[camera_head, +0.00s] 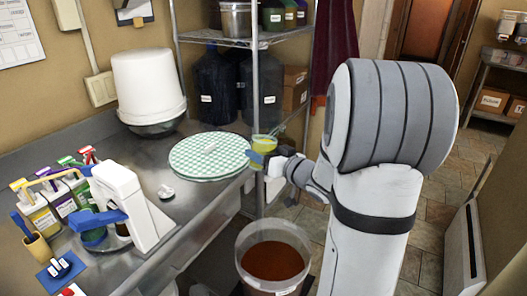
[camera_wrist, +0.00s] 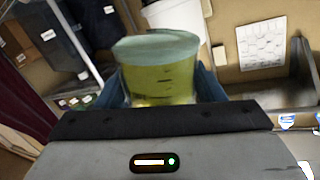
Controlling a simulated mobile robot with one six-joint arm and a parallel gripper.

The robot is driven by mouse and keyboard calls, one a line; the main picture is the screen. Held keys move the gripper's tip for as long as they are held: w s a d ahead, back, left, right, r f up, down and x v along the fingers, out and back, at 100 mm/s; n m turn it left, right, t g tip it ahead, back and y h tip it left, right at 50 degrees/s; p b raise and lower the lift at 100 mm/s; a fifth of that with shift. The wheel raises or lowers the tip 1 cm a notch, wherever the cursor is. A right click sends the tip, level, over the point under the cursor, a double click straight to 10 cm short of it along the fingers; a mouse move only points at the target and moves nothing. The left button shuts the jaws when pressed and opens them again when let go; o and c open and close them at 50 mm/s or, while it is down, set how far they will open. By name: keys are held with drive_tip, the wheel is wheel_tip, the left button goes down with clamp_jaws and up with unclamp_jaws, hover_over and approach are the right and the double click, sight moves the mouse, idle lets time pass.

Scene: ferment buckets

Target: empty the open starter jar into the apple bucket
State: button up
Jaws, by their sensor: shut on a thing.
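My gripper (camera_head: 265,158) has blue fingers and is shut on a clear jar (camera_head: 265,144) with yellow-green contents. The gripper holds the jar up at the counter's right end, beside the checkered round board. In the wrist view the jar (camera_wrist: 158,68) stands between the blue fingers, roughly upright, with marks on its side and a pale band at the top. A translucent bucket (camera_head: 243,250) of red-brown liquid stands low on the floor, below the jar and near my arm. Its label is cut off and unreadable, so I cannot tell whether it is the apple bucket.
The steel counter (camera_head: 180,205) carries a green checkered round board (camera_head: 207,165), a white upturned bucket (camera_head: 148,82), a white appliance (camera_head: 128,200) and several bottles (camera_head: 40,212). A wire shelf (camera_head: 240,45) with dark carboys stands behind the jar. Tiled floor (camera_head: 425,200) lies open at right.

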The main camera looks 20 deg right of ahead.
drive_tip(key=shift+f+b, duration=1.65)
drive_tip(key=shift+f, duration=0.95)
wheel_tip(320, 180, down, 30)
drive_tip(key=m+g+y+b, duration=0.1)
drive_tip(key=m+b, duration=0.4)
drive_tip(key=b, duration=0.5)
drive_tip(key=shift+s+a+r+m+g+b, duration=0.2)
drive_tip(key=shift+s+a+m+g+b, duration=0.2)
drive_tip(key=shift+g, duration=0.2)
idle(2.3)
